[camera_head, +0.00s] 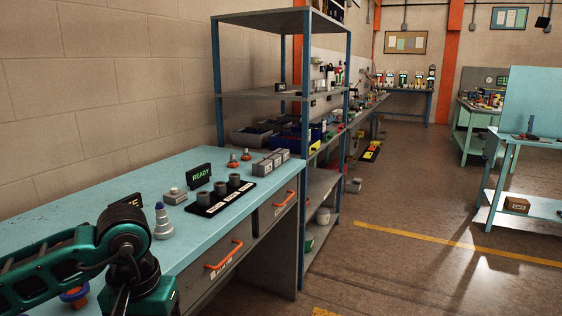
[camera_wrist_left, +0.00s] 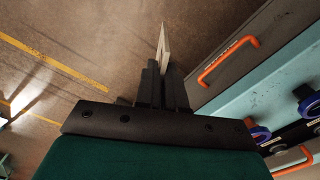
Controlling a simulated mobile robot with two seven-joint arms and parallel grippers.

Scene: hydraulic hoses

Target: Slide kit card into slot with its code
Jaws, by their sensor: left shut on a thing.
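My left gripper (camera_wrist_left: 160,80) is shut on a thin pale card (camera_wrist_left: 163,42). The card stands out past the fingertips and is seen nearly edge-on in the left wrist view, so any code on it cannot be read. In the head view my left arm comes in at the bottom left beside the blue workbench (camera_head: 140,222); its fingers and the card are not visible there. On the bench a black strip (camera_head: 219,200) with small labels carries three dark grey cylinders. I cannot make out which slot bears the card's code. My right gripper is not in view.
A black READY sign (camera_head: 199,176), grey blocks (camera_head: 272,163), a blue-tipped bottle (camera_head: 162,222) and a small grey box (camera_head: 175,196) stand on the bench. Orange-handled drawers (camera_head: 224,256) line its front. A shelf rack (camera_head: 283,97) rises behind.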

